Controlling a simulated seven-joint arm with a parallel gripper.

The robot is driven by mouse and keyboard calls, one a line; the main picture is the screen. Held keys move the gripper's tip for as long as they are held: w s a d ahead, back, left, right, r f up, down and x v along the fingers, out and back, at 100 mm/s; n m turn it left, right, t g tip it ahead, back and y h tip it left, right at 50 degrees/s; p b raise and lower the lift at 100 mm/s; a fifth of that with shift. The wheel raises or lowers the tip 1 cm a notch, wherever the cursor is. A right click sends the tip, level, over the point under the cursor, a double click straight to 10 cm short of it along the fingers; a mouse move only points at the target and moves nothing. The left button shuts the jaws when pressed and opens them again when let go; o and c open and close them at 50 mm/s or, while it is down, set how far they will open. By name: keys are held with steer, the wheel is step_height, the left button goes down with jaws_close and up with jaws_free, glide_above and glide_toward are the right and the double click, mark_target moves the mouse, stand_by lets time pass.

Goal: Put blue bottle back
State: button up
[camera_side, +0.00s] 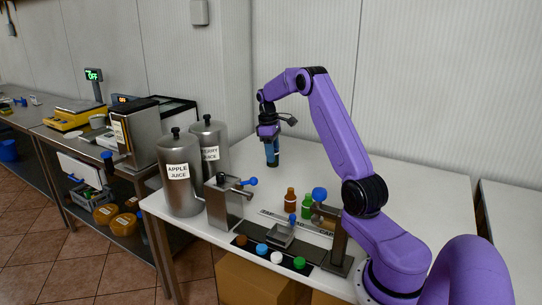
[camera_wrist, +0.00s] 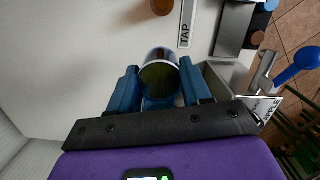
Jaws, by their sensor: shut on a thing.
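My gripper (camera_side: 269,140) is above the white table, left of the middle, with its fingers pointing down. It is shut on the blue bottle (camera_side: 272,160), which looks dark blue and hangs upright below the purple wrist. In the wrist view the bottle's round top (camera_wrist: 160,78) sits between the two blue fingers of my gripper (camera_wrist: 160,90). Its lower part is hidden there. I cannot tell whether its base touches the table. A brown bottle (camera_side: 290,200) and a green bottle (camera_side: 307,207) stand nearer the camera, by a white label strip.
Two steel juice urns (camera_side: 180,178) stand at the table's left edge. A steel press with a blue-knobbed lever (camera_side: 228,203) and another blue-knobbed stand (camera_side: 330,225) stand in front. A black strip (camera_side: 265,247) bears several coloured caps. The table's back right is clear.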

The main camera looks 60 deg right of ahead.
step_height(320, 180, down, 16)
steer(key=shift+d+f, duration=0.1)
stand_by(0.8)
steer(key=shift+f, duration=0.4)
stand_by(0.9)
steer(key=o, duration=1.6)
step_height(320, 180, up, 8)
